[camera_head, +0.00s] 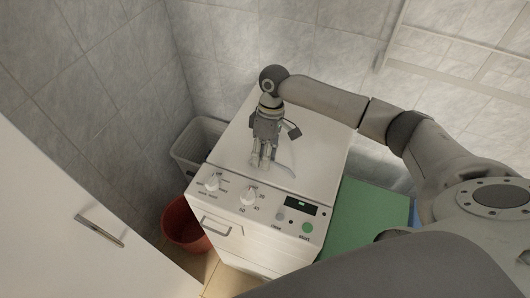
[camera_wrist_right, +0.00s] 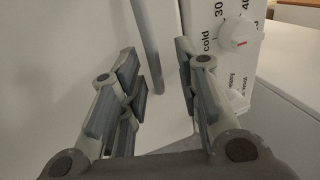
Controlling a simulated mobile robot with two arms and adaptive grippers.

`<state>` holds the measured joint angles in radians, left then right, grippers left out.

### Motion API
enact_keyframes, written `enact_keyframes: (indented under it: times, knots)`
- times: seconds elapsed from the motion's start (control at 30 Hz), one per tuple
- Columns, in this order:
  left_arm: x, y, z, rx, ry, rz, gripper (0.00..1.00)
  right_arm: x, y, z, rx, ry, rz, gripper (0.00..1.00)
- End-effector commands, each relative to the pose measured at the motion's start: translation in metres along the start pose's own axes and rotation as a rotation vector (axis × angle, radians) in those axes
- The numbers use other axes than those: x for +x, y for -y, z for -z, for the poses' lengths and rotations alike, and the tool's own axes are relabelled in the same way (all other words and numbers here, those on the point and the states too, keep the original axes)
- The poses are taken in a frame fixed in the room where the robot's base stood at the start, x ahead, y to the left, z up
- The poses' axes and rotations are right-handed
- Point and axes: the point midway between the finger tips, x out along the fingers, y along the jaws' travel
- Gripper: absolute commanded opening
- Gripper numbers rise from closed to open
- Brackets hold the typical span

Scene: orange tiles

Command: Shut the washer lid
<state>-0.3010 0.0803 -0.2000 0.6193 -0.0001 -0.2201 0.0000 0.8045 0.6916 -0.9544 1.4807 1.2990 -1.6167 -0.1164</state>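The white washer (camera_head: 215,225) stands in the middle of the head view, with its control panel of knobs and buttons toward me. Its lid (camera_head: 315,150) looks flat, or nearly so, on top; I cannot tell whether a gap is left. A thin grey curved bar (camera_head: 284,168) shows on the lid, and a grey bar also shows in the right wrist view (camera_wrist_right: 147,45). My right gripper (camera_head: 262,165) points down over the lid, just behind the panel. My left gripper is not in view.
A grey-white basket (camera_head: 187,148) and a red bucket (camera_head: 183,232) stand left of the washer. A white cabinet with a handle (camera_head: 100,230) is at the left. A green surface (camera_head: 365,215) lies at the right. Tiled walls close off the back and left.

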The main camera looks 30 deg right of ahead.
Motion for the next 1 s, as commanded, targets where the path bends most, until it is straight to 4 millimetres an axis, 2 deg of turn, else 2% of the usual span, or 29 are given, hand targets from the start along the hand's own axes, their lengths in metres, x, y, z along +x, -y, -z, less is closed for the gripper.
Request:
enact_keyframes:
  times: [0.23,0.33,0.8,1.0]
  knots:
    - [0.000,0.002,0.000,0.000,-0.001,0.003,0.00,-0.004,-0.001,0.000,0.000,-0.002,-0.003,0.31]
    - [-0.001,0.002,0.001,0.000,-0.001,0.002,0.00,-0.012,-0.001,0.001,0.000,-0.004,-0.004,0.31]
    - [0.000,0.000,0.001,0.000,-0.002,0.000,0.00,-0.102,0.000,0.001,0.000,-0.003,-0.004,0.31]
    - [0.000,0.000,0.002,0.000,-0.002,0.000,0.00,-0.119,0.001,0.001,0.000,0.000,-0.002,0.31]
